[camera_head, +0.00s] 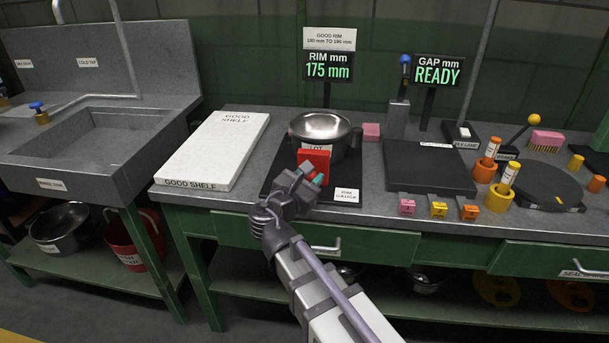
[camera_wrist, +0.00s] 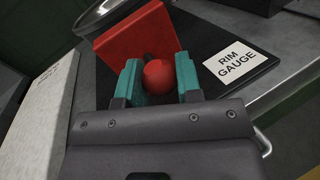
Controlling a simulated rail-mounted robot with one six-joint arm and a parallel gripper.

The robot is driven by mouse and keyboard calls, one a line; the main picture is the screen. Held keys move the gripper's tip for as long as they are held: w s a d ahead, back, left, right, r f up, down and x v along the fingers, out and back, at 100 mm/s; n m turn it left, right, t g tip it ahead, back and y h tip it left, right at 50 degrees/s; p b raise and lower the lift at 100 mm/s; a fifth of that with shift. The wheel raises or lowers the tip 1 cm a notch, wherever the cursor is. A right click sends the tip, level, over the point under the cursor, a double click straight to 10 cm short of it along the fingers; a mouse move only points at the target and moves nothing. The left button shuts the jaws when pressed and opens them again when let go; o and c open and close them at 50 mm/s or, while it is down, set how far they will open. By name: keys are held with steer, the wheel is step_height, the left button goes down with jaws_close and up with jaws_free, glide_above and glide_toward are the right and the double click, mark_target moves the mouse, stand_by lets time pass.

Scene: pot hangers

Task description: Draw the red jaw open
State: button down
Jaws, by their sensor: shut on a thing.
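The red jaw (camera_head: 314,158) is an upright red block on the dark rim gauge plate (camera_head: 347,186), at the near side of a steel pot (camera_head: 322,130). In the wrist view the red jaw (camera_wrist: 137,42) has a round red knob (camera_wrist: 158,76) on its near face. My gripper (camera_head: 308,176) is shut on that knob, with a teal finger on each side of it, as the wrist view shows (camera_wrist: 159,82). The pot sits on the gauge behind the jaw, and its lower front is partly hidden. The rim display (camera_head: 328,67) reads 175 mm.
A white good shelf board (camera_head: 212,150) lies left of the gauge. A dark flat plate (camera_head: 428,170) and small coloured blocks (camera_head: 439,209) are to the right. A sink (camera_head: 95,140) is at far left.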

steer(key=c, duration=1.1)
jaws_free()
steer(key=shift+s, duration=0.3)
steer(key=o, duration=0.3)
steer(key=shift+w, duration=0.1)
steer(key=v, duration=1.1)
steer(key=shift+w, duration=0.1)
